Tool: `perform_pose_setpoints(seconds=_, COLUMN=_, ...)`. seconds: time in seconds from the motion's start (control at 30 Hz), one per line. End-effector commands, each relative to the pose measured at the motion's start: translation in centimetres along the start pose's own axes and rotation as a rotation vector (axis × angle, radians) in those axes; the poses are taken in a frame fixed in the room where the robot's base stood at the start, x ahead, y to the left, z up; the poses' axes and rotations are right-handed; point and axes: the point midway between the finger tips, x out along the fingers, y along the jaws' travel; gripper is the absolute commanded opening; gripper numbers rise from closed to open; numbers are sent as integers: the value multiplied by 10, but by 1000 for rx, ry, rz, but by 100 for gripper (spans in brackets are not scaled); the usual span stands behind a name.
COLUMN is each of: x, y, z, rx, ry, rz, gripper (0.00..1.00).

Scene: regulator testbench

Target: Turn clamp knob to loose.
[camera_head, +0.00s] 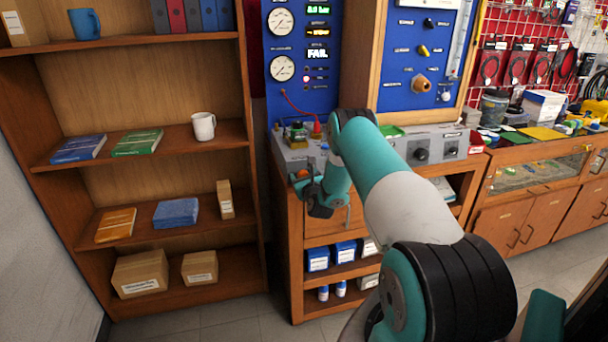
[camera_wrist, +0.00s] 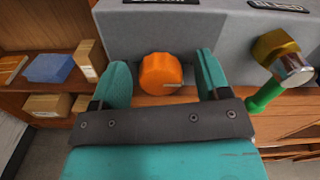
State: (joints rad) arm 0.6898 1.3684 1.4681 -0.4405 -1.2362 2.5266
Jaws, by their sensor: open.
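The clamp knob (camera_wrist: 162,74) is an orange, ridged knob on the front face of the grey bench unit (camera_wrist: 205,25) in the wrist view. A label above it is cut off at the top edge. My gripper (camera_wrist: 160,78) is open, with one teal finger on each side of the knob and gaps showing between. I cannot tell how far the fingertips are from the panel. In the head view the knob (camera_head: 302,173) shows small at the bench's left front, beside my gripper (camera_head: 312,185), which my arm partly hides.
A brass and silver valve with a green handle (camera_wrist: 266,95) sticks out right of my gripper. Left of the bench stands a wooden shelf (camera_head: 190,140) with books, a white mug (camera_head: 203,126) and boxes. Gauges and a display reading FAIL (camera_head: 317,54) are on the blue panel above.

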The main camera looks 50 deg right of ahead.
Motion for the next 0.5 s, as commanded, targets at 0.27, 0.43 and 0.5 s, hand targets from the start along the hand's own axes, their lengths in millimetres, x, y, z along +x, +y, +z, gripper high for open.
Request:
perform_pose_setpoints(seconds=0.27, x=1, y=0, z=0, rx=0, ry=1, rz=-1, gripper=69)
perform_pose_setpoints(seconds=0.43, x=1, y=0, z=0, rx=0, ry=1, rz=-1, gripper=40)
perform_pose_setpoints(seconds=0.5, x=1, y=0, z=0, rx=0, ry=1, rz=-1, gripper=23)
